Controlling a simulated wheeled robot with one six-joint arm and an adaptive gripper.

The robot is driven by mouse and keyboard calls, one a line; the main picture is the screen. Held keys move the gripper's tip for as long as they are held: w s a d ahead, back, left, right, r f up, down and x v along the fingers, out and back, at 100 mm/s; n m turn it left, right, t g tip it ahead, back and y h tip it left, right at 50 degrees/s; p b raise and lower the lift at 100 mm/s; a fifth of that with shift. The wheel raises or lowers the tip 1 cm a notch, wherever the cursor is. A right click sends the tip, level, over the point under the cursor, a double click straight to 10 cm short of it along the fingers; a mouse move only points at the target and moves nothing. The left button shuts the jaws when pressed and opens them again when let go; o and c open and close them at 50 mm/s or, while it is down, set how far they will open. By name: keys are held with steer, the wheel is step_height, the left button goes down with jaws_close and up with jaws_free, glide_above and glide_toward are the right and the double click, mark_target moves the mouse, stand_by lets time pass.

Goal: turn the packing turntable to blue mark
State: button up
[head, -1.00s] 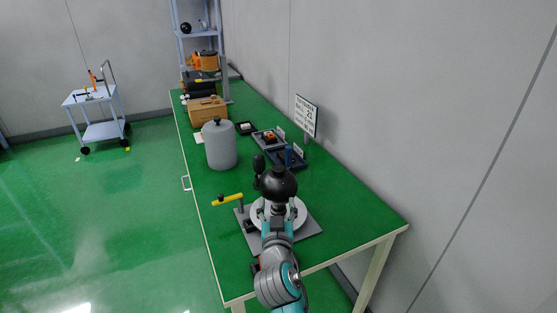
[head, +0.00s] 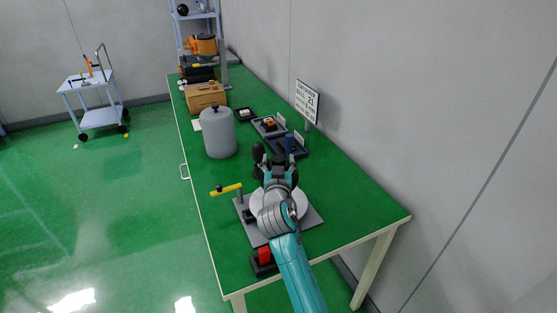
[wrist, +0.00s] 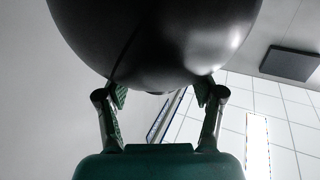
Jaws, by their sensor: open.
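The packing turntable shows in the head view as a pale round disc (head: 257,205) on a grey base plate (head: 311,219) near the table's front end. A yellow-ended lever (head: 227,189) stands at its left edge. My gripper (head: 279,164) is open above the disc's far side. In the wrist view a large dark rounded body (wrist: 155,40) fills the top, just beyond or between my open fingers (wrist: 160,95); I cannot tell whether they touch it. My arm hides much of the disc, and I cannot make out a blue mark on it.
A grey canister (head: 218,133), a cardboard box (head: 205,97) and dark trays (head: 289,147) stand farther back. A sign (head: 307,101) rises by the wall.

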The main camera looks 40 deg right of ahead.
steer(key=shift+w+d, duration=0.3)
steer(key=shift+w, duration=0.05)
jaws_close()
